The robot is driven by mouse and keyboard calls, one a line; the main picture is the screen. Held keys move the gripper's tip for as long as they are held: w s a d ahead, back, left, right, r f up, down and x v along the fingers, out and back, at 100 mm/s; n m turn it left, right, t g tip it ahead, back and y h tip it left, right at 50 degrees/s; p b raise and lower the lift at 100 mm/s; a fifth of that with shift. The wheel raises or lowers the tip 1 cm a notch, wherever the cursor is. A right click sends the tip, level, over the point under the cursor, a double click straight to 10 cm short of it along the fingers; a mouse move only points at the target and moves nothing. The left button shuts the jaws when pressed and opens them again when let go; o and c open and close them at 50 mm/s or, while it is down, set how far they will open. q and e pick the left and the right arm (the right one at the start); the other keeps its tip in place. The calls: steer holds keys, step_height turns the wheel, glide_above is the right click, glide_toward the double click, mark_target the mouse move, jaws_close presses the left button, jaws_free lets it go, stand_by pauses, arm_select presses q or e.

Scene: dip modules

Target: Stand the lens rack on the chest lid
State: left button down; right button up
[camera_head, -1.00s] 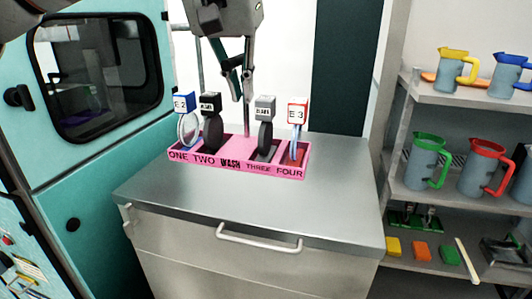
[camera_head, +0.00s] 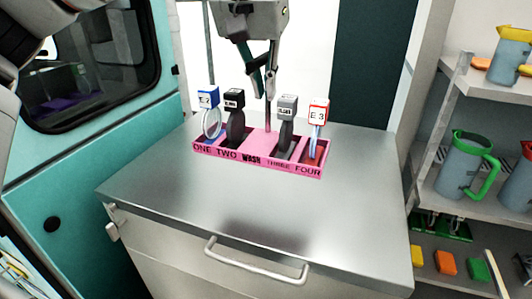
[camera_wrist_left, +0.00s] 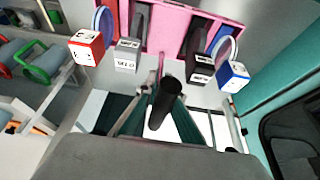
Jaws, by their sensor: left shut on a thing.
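The lens rack (camera_head: 210,151) is a pink tray marked ONE, TWO, WASH, THREE and FOUR, with a thin upright stem at its middle. Tagged lenses stand in it: a blue-tagged one (camera_head: 209,98), a black one (camera_head: 235,132), a grey one (camera_head: 285,134) and a red-tagged one (camera_head: 317,114). My left gripper (camera_head: 268,97) is shut on the stem above the rack. The left wrist view shows the rack (camera_wrist_left: 174,20) beyond the fingers. The rack appears level over the steel chest lid (camera_head: 170,190), with a dark patch on the lid in front. Its underside is hidden. My right gripper is out of view.
The lid is bare around the rack. A handle (camera_head: 255,262) is on the chest front. A teal door (camera_head: 110,140) stands at left. Shelves at right hold a green-handled jug (camera_head: 462,165), a yellow-handled jug (camera_head: 508,55) and small coloured blocks.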

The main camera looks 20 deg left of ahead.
mark_target(265, 136)
arm_select(q)
step_height(265, 136, down, 9)
steer(key=shift+r+b, duration=0.1)
steer(key=shift+b, duration=0.55)
steer(key=shift+f, duration=0.7)
step_height(265, 136, down, 4)
steer(key=shift+w+r+b, duration=0.1)
steer(key=shift+b, duration=0.25)
steer(key=c, duration=2.2)
jaws_free()
